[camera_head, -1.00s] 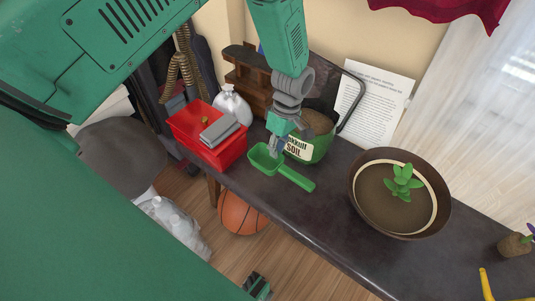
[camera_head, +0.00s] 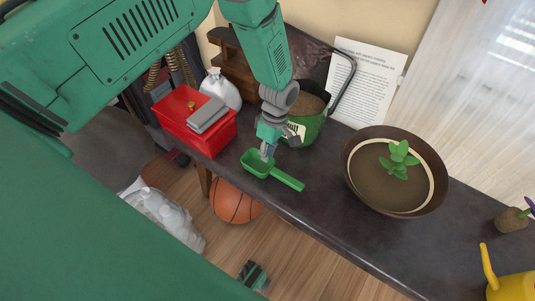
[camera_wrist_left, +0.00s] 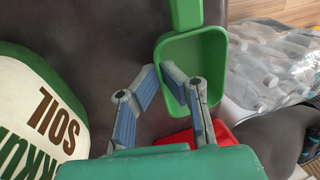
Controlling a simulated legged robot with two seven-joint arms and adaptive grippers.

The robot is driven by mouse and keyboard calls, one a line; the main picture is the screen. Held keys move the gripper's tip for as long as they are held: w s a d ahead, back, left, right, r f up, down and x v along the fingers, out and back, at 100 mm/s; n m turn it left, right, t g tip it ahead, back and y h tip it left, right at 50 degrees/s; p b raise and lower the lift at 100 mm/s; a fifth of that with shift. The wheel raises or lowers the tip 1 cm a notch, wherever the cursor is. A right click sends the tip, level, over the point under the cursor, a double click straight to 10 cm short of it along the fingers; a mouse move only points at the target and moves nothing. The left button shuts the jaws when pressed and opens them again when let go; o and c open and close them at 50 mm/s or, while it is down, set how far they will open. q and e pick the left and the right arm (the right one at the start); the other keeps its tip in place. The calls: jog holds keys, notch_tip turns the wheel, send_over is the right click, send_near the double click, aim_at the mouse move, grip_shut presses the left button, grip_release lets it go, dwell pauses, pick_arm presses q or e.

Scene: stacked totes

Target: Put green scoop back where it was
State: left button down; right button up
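The green scoop (camera_head: 274,172) is over the dark table near its front edge, its bowl to the left and its handle pointing right. I cannot tell whether it touches the tabletop. My left gripper (camera_head: 267,153) reaches down to the bowl's rim. In the left wrist view the scoop (camera_wrist_left: 196,62) lies at the fingers, with the bowl's side wall between the two blue-padded fingertips (camera_wrist_left: 159,70). The fingers are closed in on that wall. Their exact contact is hard to see. My right gripper is not in view.
A green soil container (camera_head: 312,128) stands behind the scoop. A brown bowl (camera_head: 360,197) with a plant stands right. A yellow watering can (camera_head: 515,288) is far right. A basketball (camera_head: 235,202) lies below.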

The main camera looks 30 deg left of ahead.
pick_arm(q)
jog(key=c, duration=1.7)
grip_release()
jog(key=shift+f, duration=0.1)
jog(key=p+v, duration=0.3)
jog(key=v, duration=0.9)
jog(key=s+f+m, duration=0.1)
jog(key=s, duration=0.1)
jog(key=s+f+m, duration=0.1)
jog(key=s+f, duration=0.1)
jog(key=s+f+m, duration=0.2)
jog(key=shift+s+a+f+t, duration=0.25)
jog(key=shift+s+a+t, duration=0.05)
jog(key=shift+s+a, duration=0.1)
jog(key=s+m+t, duration=0.1)
jog(key=s+m, duration=0.3)
jog(key=s, duration=0.3)
jog(key=s+a+f+m+t, duration=0.1)
jog(key=s+m, duration=0.4)
jog(key=s, duration=0.2)
jog(key=s+f+m, duration=0.1)
jog(key=s+m, duration=0.3)
jog(key=s, duration=0.4)
jog(key=shift+a+m+t, duration=0.35)
jog(key=shift+m+t, duration=0.05)
